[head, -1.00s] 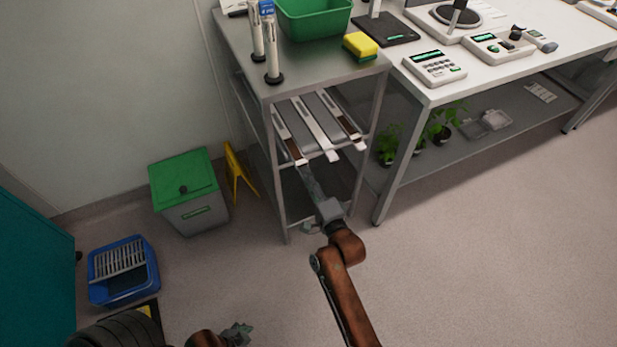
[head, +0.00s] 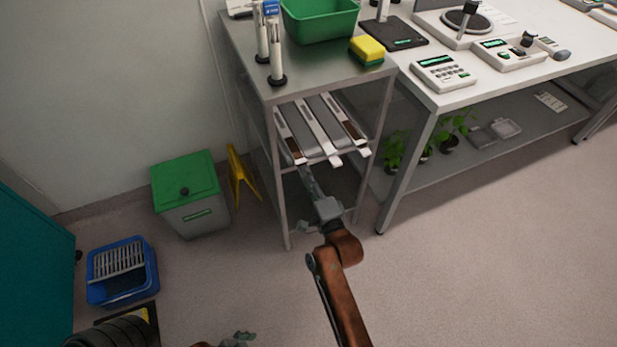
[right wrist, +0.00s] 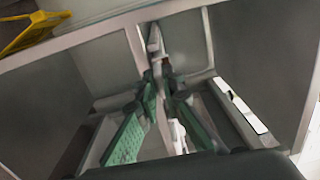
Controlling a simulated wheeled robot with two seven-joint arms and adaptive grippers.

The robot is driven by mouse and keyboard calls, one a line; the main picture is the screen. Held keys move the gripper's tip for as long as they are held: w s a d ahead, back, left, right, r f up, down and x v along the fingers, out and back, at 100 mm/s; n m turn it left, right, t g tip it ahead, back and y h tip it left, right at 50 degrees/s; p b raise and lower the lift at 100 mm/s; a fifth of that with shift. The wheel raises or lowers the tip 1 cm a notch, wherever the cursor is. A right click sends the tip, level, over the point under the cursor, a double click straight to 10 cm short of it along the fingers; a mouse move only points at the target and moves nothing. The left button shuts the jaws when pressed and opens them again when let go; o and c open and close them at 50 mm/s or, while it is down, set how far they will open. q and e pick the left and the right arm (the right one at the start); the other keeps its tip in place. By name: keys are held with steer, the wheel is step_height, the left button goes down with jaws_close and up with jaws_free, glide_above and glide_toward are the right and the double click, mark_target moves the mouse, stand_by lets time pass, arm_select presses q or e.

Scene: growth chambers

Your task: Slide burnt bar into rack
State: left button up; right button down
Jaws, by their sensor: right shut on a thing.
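Three long bars lie side by side on the upper shelf level of the grey metal rack (head: 284,205), their front ends towards me. The left bar (head: 289,138) is pale with a dark brown stretch near its front end; I take it as the burnt bar. The middle bar (head: 318,130) is white, and the right bar (head: 352,130) also has a brown patch. My right gripper (head: 304,172) is shut on the left bar's front end. In the right wrist view its green fingers (right wrist: 163,80) close together at the bar. My left gripper (head: 240,337) is only partly visible at the bottom edge.
A green tub (head: 320,20), a yellow sponge (head: 367,48) and upright probes (head: 276,55) stand on the rack's top. A green-lidded bin (head: 187,185) and a yellow floor sign (head: 240,175) are left of it. A white bench (head: 480,88) stands right. Floor in front is clear.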

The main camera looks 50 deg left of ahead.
steer(key=shift+a, duration=0.15)
arm_select(q)
steer(key=shift+f, duration=0.25)
arm_select(e)
steer(key=shift+a+r, duration=0.1)
steer(key=shift+r, duration=0.05)
steer(key=c, duration=2)
jaws_free()
arm_select(q)
steer(key=shift+w, duration=0.1)
arm_select(e)
steer(key=shift+d, duration=0.25)
arm_select(q)
steer(key=shift+t, duration=0.5)
steer(key=r+p, duration=0.1)
steer(key=w+r+p, duration=0.1)
steer(key=r, duration=0.1)
steer(key=r+p, duration=0.2)
steer(key=shift+w+r, duration=0.15)
steer(key=shift+w, duration=0.15)
arm_select(e)
steer(key=v, duration=0.8)
steer(key=shift+s+d, duration=0.15)
steer(key=shift+d, duration=0.1)
